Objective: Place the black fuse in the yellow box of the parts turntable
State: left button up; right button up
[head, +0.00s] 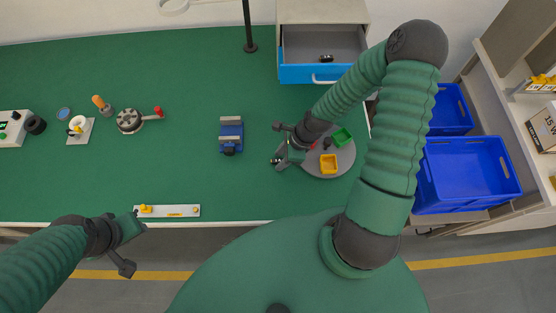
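The parts turntable (332,171) is a grey disc at the right of the green bench. Its yellow box (328,163) is at the front and looks empty; a green box (342,136) is behind it, and a bit of red shows beside my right gripper. A small black piece with a light band, possibly the black fuse (326,58), lies in the open drawer. My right gripper (277,144) is at the turntable's left edge, fingers spread, nothing visible between them. My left gripper (132,240) is open and empty at the bench's front edge.
The drawer (310,74) with a blue front stands open at the back. A blue vise (231,136) is mid-bench, and a white strip (168,211) lies at the front. Blue crates (466,173) stand at the right.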

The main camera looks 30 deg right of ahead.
grip_shut()
jog(key=shift+r, duration=0.15)
